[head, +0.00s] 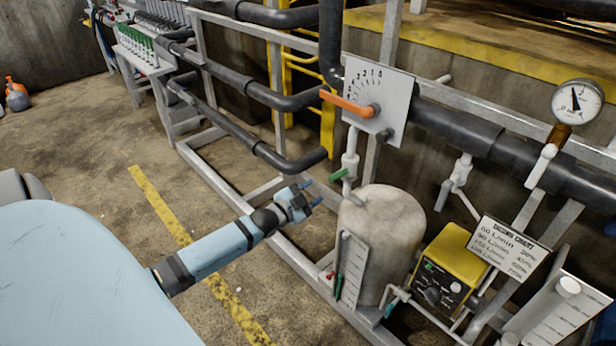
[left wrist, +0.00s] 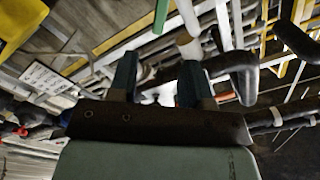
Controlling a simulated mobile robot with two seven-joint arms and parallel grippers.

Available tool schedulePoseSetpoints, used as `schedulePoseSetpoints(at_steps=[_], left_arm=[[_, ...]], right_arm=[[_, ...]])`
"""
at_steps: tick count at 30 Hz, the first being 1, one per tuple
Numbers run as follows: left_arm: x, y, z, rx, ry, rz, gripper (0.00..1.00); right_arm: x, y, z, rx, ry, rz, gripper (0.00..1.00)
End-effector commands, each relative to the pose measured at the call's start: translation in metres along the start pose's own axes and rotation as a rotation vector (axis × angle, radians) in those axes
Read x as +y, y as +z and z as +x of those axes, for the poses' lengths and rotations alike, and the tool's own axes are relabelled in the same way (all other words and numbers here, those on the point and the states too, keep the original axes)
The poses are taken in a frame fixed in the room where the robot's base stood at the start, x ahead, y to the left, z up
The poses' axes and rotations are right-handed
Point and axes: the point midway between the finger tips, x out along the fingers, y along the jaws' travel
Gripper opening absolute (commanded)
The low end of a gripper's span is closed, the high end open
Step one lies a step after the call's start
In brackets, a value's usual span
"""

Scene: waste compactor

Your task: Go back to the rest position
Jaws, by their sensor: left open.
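My left gripper (head: 309,194) is at the end of the blue and black arm that comes in from the left. Its two fingers are apart with nothing seen between them. It is just left of the beige tank (head: 378,235) and below the orange lever (head: 347,104) on the white dial plate (head: 379,100). A green-handled valve (head: 339,175) is close to the fingertips, apart from them as far as I can tell. In the left wrist view the open left gripper (left wrist: 160,75) faces pipes and frame bars. My right gripper is not in view.
A yellow pump box (head: 452,268), a flow chart sign (head: 508,247) and a pressure gauge (head: 577,101) are at the right. Black pipes (head: 240,85) and a grey metal frame (head: 215,178) run along the left. Open concrete floor (head: 85,150) with a yellow line is at the left.

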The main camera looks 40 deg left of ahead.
Motion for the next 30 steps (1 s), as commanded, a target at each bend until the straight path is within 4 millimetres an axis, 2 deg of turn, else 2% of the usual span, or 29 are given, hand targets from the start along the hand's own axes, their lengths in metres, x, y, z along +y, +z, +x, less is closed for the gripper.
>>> schedulePoseSetpoints(at_steps=[6,23,26,29,30], left_arm=[[0.000,0.000,-0.012,0.000,0.000,-0.001,0.45],[0.003,0.000,-0.012,-0.002,0.004,-0.004,0.45],[0.024,-0.001,-0.021,-0.022,0.033,-0.037,0.45],[0.070,-0.006,-0.043,-0.071,0.097,-0.117,0.45],[0.095,-0.009,-0.055,-0.100,0.131,-0.160,0.45]], right_arm=[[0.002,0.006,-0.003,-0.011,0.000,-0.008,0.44],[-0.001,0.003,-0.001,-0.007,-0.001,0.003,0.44],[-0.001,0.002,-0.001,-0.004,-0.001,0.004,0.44],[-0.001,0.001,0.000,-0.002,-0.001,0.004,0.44],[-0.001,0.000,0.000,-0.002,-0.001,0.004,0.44]])
